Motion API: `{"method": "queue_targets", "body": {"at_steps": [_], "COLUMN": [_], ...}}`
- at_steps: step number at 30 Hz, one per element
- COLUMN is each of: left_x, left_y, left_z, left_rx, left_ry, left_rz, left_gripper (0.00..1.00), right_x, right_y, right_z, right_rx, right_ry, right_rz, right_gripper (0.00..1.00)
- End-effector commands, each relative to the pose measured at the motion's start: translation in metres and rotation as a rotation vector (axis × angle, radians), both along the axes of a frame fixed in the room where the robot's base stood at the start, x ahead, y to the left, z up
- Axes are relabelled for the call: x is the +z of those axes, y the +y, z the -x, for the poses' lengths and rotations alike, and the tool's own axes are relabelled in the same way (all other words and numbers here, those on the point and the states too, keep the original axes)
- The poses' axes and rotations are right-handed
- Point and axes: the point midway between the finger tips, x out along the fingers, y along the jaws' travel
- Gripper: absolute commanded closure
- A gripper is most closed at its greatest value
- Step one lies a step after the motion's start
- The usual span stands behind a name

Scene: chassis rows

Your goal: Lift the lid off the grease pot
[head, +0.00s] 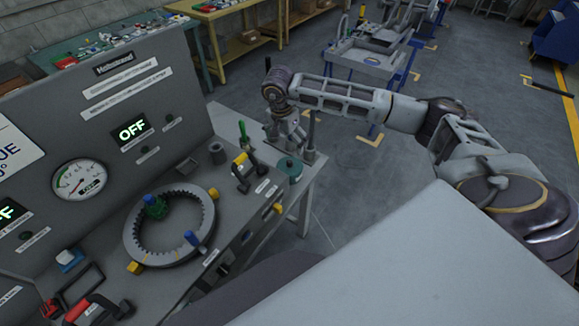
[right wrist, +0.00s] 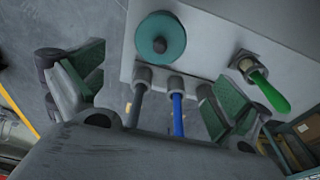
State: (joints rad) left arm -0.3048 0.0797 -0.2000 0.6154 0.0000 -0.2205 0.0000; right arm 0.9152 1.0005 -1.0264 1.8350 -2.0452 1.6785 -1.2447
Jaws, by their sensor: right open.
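The grease pot's round teal lid (head: 289,166) with a small dark knob sits at the right end of the bench, near its corner. In the right wrist view the lid (right wrist: 160,38) shows from above, and its edge hides the pot's body. My right gripper (head: 290,138) is just behind the lid in the head view, apart from it. In the right wrist view my right gripper (right wrist: 152,80) is open with green-padded fingers spread wide, and the lid lies beyond the fingertips. My left gripper is out of view.
A grey rod (right wrist: 142,103) and a blue rod (right wrist: 178,108) stand in holders near the bench edge, between the fingers in the wrist picture. A green-handled tool (head: 243,134) stands beside the lid. A toothed ring (head: 134,230) lies on the bench. Open floor lies right.

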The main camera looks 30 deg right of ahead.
Motion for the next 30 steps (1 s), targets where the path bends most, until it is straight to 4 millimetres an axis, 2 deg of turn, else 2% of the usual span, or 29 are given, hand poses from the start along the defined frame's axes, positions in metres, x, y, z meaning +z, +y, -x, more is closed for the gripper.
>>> {"method": "queue_targets", "body": {"at_steps": [18, 23, 30], "left_x": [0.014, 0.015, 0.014], "left_y": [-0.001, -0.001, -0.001], "left_z": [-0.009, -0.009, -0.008], "left_rx": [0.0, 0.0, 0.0], "left_ry": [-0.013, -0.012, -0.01], "left_rz": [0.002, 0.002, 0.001], "left_gripper": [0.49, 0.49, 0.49], "right_x": [-0.071, -0.08, -0.081], "right_y": [-0.01, -0.01, -0.011], "right_z": [-0.004, -0.004, -0.004], "right_rx": [0.0, 0.001, 0.001], "right_ry": [0.001, 0.001, 0.001], "right_rz": [-0.001, -0.001, -0.001], "right_gripper": [0.0, 0.0, 0.0]}}
